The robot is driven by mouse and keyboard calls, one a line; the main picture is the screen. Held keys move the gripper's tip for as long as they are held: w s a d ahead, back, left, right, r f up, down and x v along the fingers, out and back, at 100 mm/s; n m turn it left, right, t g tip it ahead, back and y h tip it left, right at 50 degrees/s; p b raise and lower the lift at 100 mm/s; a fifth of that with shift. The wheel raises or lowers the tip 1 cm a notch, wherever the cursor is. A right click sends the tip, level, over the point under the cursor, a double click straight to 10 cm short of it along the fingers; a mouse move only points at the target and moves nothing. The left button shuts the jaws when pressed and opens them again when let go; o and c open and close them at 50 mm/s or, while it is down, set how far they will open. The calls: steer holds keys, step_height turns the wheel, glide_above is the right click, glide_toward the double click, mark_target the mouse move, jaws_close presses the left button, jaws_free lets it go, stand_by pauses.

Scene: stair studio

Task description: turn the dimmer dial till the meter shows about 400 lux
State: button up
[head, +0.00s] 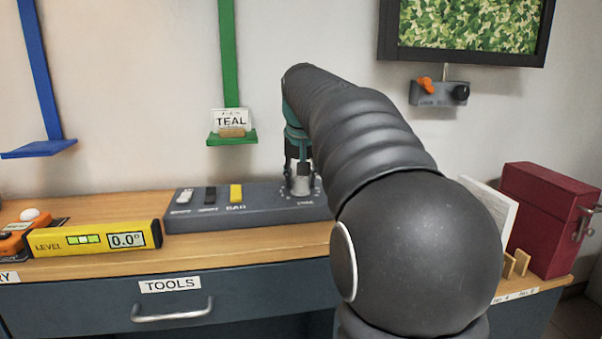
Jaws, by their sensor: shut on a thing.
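A dark grey control panel (254,217) stands on the wooden bench top, with white, black and yellow sliders. At its right end is a silver dial (299,186) with tick marks around its base. My gripper (300,176) points down and is shut on the dial from above. My fingers and arm cover part of the dial, so its setting cannot be read. An orange device with a white dome (30,214) is at the far left, cut by the picture edge. It may be the meter; no lux reading is legible.
A yellow level (97,240) reading 0.0° lies in front of the panel. A green bracket (232,137) holds a TEAL card above. A dark red box (545,222) stands at right. A drawer labelled TOOLS (170,287) is below. My arm hides the bench right of the dial.

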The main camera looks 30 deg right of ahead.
steer(key=shift+m, duration=0.4)
steer(key=o, duration=1.1)
steer(key=shift+o, duration=0.2)
steer(key=shift+r, duration=0.1)
steer(key=v, duration=1.1)
steer(key=shift+a+r, duration=0.2)
steer(key=shift+r, duration=0.2)
steer(key=shift+s+a, duration=0.1)
steer(key=shift+s, duration=0.05)
